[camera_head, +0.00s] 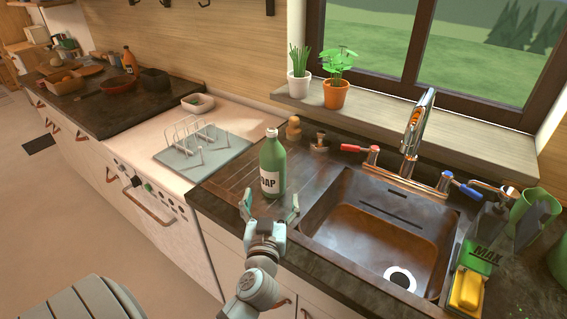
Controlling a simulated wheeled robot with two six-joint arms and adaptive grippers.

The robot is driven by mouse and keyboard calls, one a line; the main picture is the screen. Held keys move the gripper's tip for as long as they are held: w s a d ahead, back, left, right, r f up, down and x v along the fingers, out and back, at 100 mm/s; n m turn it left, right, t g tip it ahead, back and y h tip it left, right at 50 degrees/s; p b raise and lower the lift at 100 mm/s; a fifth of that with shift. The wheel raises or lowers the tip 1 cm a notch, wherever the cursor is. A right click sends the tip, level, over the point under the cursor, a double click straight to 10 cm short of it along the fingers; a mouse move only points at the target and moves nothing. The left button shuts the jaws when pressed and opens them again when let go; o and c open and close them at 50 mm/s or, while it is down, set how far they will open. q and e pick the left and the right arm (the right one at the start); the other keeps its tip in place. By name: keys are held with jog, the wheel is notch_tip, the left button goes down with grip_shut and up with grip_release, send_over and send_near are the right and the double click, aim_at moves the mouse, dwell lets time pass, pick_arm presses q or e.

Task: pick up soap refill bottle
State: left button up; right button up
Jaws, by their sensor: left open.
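The soap refill bottle (272,160) is green with a white label and a pale cap. It stands upright on the dark counter, left of the sink. My left gripper (269,204) comes up from below in the picture, just in front of the bottle. Its fingers are spread, one to each side of the bottle's lower part. I cannot tell whether either finger touches the bottle. The bottle's base is partly hidden near the gripper. My right gripper is not in view.
The sink (375,235) lies right of the bottle, with a tall faucet (415,125) behind. A small wooden-topped item (294,128) stands close behind the bottle. A dish rack (193,140) is to the left. A yellow sponge (467,291) lies at the right.

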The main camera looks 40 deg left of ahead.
aim_at(273, 165)
pick_arm(q)
jog(key=w+a, duration=0.2)
jog(key=w+a+r+p, duration=0.1)
jog(key=w+a, duration=0.1)
jog(key=x, duration=0.6)
jog(key=shift+w+p, duration=0.35)
jog(key=shift+w, duration=0.15)
jog(key=shift+s, duration=0.1)
jog(key=shift+c, duration=0.9)
jog(key=c, duration=1.7)
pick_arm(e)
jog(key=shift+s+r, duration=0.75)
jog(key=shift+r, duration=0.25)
pick_arm(q)
jog(key=shift+o, duration=0.2)
